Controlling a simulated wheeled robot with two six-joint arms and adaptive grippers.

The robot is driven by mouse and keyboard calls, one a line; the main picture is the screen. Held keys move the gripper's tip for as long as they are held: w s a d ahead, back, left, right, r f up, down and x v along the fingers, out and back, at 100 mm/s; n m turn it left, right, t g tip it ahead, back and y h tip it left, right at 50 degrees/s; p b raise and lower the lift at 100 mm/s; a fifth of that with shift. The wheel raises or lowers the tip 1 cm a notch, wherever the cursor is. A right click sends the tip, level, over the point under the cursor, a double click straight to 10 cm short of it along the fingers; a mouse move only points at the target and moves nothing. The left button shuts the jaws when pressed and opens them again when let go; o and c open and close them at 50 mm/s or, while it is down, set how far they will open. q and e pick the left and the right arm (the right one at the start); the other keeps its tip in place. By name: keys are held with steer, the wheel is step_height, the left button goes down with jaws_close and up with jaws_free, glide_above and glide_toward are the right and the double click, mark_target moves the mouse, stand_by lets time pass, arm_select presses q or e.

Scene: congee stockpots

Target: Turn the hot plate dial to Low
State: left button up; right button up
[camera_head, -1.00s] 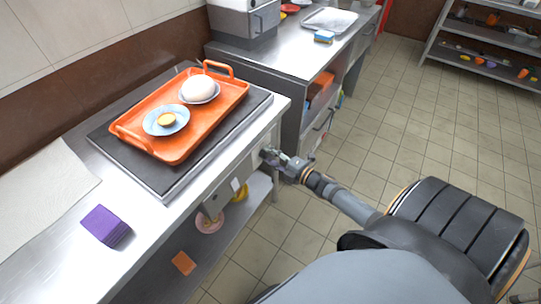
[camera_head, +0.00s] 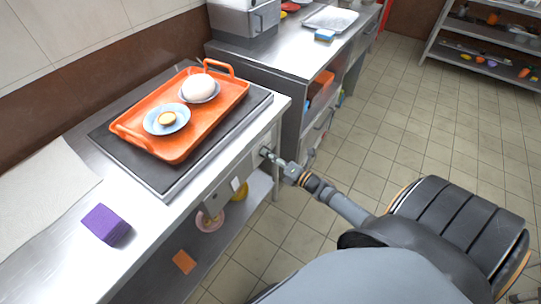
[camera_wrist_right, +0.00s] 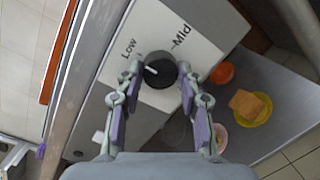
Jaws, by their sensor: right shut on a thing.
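The black round hot plate dial (camera_wrist_right: 160,72) sits on a white panel (camera_wrist_right: 209,38) marked "Low" and "Mid" in the right wrist view. Its white mark points left and slightly up, toward the "Low" side. My right gripper (camera_wrist_right: 159,72) has one finger on each side of the dial and is shut on it. In the head view the right gripper (camera_head: 266,154) is at the counter's front face, and the dial is hard to make out. The dark hot plate (camera_head: 177,186) is on the counter. My left gripper is not in view.
An orange tray (camera_head: 205,132) with two small dishes of food stands on the hot plate. A purple block (camera_head: 106,225) lies on the steel counter (camera_head: 160,224). A lower shelf (camera_head: 222,237) holds small items. The tiled floor at right is open.

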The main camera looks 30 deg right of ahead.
steer(key=shift+f, duration=0.1)
stand_by(0.5)
steer(key=o, duration=1.2)
steer(key=shift+s, duration=0.15)
steer(key=v, duration=1.2)
